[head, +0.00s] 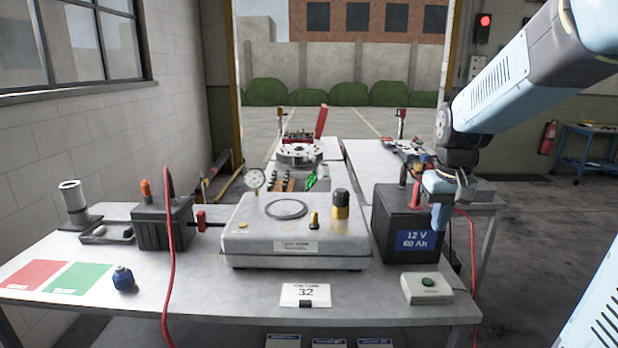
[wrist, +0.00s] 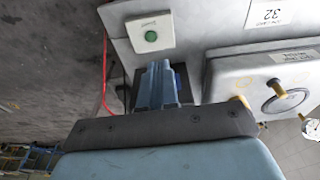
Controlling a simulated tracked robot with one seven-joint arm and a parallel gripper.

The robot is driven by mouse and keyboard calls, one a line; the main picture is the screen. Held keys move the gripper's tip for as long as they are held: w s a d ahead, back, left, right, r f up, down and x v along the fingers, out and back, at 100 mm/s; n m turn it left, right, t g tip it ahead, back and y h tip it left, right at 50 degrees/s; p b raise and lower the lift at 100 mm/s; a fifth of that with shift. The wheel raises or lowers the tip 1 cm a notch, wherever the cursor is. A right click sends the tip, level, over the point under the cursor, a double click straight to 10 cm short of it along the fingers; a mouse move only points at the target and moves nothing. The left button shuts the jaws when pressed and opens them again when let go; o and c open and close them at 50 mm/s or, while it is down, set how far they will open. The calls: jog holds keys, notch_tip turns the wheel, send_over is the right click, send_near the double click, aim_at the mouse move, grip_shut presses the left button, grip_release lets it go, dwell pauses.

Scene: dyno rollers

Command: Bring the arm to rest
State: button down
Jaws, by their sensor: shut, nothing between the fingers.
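My arm reaches in from the right in the head view, light blue with dark joints. My gripper (head: 438,226) points down in front of the right part of the black battery (head: 397,222) marked 12 V 60 Ah. Its fingers are together with nothing between them. In the wrist view my gripper (wrist: 160,66) covers much of the battery, whose blue label shows only in part beside the fingers. Whether the fingers touch the battery cannot be told.
A green-button box (head: 427,288) sits at the bench's right front. The grey test unit (head: 297,232) stands mid-bench, behind a card reading 32 (head: 305,295). A red cable (head: 473,260) hangs right of the battery. The floor (head: 540,225) at right is open.

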jog(key=s+a+r+t, duration=0.2)
jog(key=s, duration=0.5)
jog(key=s+a+r+t, duration=0.1)
jog(key=s+a+r, duration=0.2)
jog(key=s, duration=0.5)
jog(key=shift+s+r+t, duration=0.2)
jog(key=shift+s+t, duration=0.1)
jog(key=shift+t, duration=0.1)
